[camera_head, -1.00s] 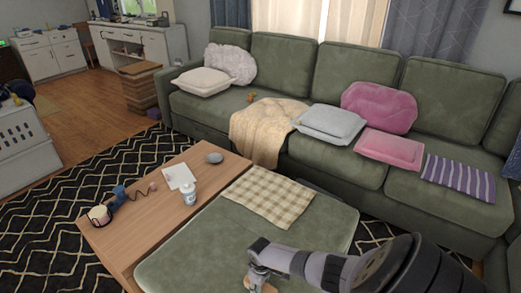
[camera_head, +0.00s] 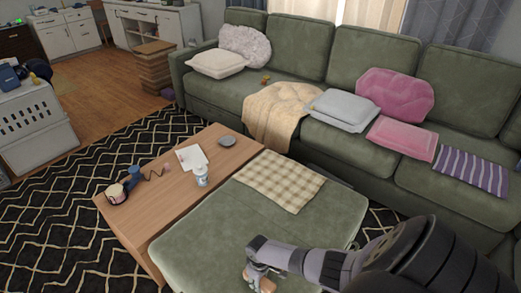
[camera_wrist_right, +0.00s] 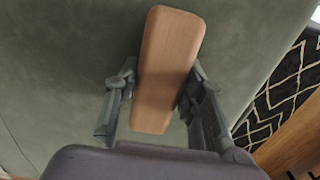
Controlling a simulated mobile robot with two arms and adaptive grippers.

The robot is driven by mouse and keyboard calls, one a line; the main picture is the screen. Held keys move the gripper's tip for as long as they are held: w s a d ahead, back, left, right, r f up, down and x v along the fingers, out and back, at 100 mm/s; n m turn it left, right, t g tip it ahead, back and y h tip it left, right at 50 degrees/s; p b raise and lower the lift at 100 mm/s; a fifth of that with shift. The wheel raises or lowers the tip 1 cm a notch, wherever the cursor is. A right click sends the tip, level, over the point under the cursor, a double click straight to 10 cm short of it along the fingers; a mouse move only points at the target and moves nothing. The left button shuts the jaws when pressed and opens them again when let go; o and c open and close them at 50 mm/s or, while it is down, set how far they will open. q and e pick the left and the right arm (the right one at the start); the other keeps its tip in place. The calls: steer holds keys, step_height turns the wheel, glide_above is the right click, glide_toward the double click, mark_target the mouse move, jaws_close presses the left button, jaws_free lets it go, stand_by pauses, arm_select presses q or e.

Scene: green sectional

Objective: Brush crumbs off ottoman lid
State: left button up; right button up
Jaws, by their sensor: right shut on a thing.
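The ottoman lid (camera_head: 225,240) is a green padded top in the lower middle of the head view, beside the wooden table. A folded checkered cloth (camera_head: 280,181) lies on its far part. My right gripper (camera_head: 258,276) is over the near part of the lid. It is shut on a brown wooden block, likely the brush (camera_wrist_right: 168,70), with a finger on each side in the right wrist view. Bristles are not visible, and I cannot tell whether it touches the lid. I cannot make out any crumbs. My left gripper is not in view.
A low wooden table (camera_head: 150,220) adjoins the ottoman on the left, with a white jar (camera_head: 201,176), paper (camera_head: 191,158) and a grey dish (camera_head: 227,141). A green sofa (camera_head: 330,150) stands behind. Patterned rug (camera_head: 50,220) lies at left.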

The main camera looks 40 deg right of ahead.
steer(key=a, duration=0.2)
steer(key=a+p, duration=0.1)
steer(key=a, duration=0.2)
steer(key=shift+s+a+p, duration=0.3)
steer(key=shift+s+p, duration=0.05)
steer(key=shift+p, duration=0.05)
steer(key=shift+a, duration=0.2)
steer(key=shift+a, duration=0.1)
steer(key=shift+s+a+p, duration=0.15)
steer(key=shift+a+p, duration=0.05)
steer(key=shift+a, duration=0.8)
steer(key=shift+s+a+p, duration=0.15)
steer(key=shift+a, duration=0.8)
steer(key=shift+s+a+f, duration=0.1)
steer(key=shift+a+f, duration=0.05)
steer(key=shift+a, duration=0.05)
step_height(320, 180, up, 8)
steer(key=p, duration=0.8)
